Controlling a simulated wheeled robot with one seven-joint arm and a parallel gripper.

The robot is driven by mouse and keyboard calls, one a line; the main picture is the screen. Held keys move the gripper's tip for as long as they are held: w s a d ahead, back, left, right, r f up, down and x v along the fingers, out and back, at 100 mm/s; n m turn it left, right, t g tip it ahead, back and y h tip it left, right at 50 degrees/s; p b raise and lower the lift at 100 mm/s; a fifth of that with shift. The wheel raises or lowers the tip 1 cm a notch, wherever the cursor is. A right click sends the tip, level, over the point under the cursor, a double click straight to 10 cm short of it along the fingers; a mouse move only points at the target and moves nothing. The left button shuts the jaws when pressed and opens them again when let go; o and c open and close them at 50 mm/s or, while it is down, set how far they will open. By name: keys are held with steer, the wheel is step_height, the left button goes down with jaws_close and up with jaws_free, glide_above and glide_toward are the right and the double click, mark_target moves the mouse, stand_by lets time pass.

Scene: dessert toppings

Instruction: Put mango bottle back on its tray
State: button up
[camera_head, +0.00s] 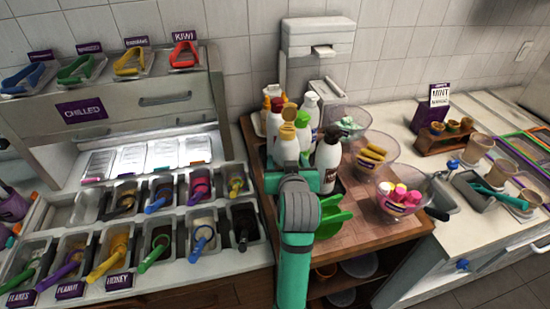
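A cluster of sauce bottles stands on a dark tray (254,147) on the wooden counter, with caps in red, orange, green, white and dark colours. A bottle with a yellowish cap (288,115) stands in front, directly above my wrist in the picture. It may be the mango bottle, but I cannot read its label. A white bottle with a dark cap and brown label (328,158) stands just right of it. My teal arm and grey wrist cover the front of the tray. My gripper's fingers are hidden behind the wrist, so I cannot tell whether they hold anything.
A green scoop-like item (334,216) lies right of my wrist. Glass bowls hold pink-and-yellow items (398,197), yellow rolls (371,157) and green pieces (350,124). Topping bins (160,243) fill the left counter. A white dispenser (318,38) stands behind the bottles.

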steer(key=shift+w+d+f, duration=0.15)
steer(key=shift+w+f, duration=0.05)
steer(key=shift+f, duration=0.55)
steer(key=shift+w+d+f, duration=0.1)
steer(key=shift+w+f, duration=0.15)
steer(key=shift+f, duration=0.55)
steer(key=shift+w+d+f, duration=0.15)
steer(key=shift+w+f, duration=0.05)
steer(key=shift+f, duration=0.55)
steer(key=shift+f, duration=0.15)
steer(key=o, duration=1.1)
steer(key=shift+f, duration=0.15)
steer(key=shift+c, duration=0.2)
steer(key=shift+s+r, duration=0.15)
steer(key=shift+r, duration=0.05)
steer(key=v, duration=1.1)
steer(key=shift+s+d, duration=0.1)
steer(key=shift+s, duration=0.25)
